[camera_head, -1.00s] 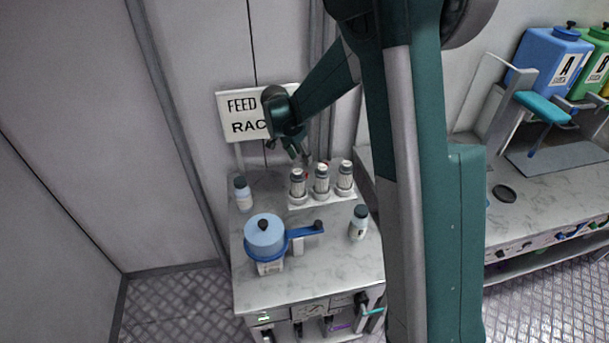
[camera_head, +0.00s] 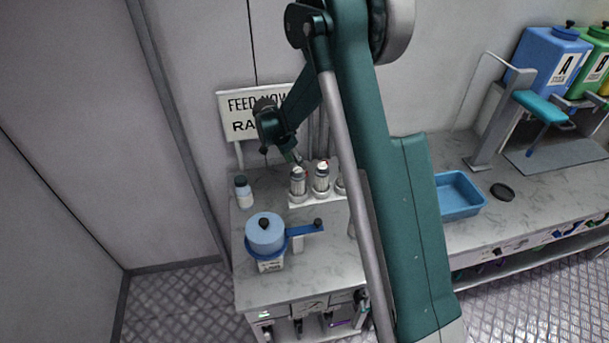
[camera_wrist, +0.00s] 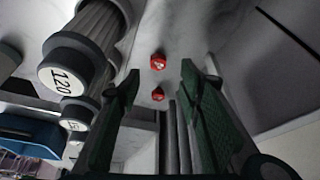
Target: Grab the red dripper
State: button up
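Two small red pieces, which look like drippers, show in the wrist view: one upper (camera_wrist: 158,61) and one lower (camera_wrist: 158,94). They line up between my open fingers; I cannot tell how far beyond the tips they are. My gripper (camera_wrist: 160,79) has two green fingers spread apart with nothing held. In the head view, my gripper (camera_head: 294,159) hangs just above and beside the leftmost racked bottle (camera_head: 298,183). Tiny red spots show near the bottle tops there, too small to make out.
A second bottle (camera_head: 321,179) stands beside the first; a third is mostly hidden by my arm. A blue pot (camera_head: 265,235), a loose bottle (camera_head: 243,193) and a blue tray (camera_head: 459,194) stand apart.

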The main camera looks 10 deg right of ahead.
jog(key=shift+x, duration=1.25)
jog(key=shift+x, duration=2.65)
jog(key=shift+s, duration=0.2)
jog(key=c, duration=0.7)
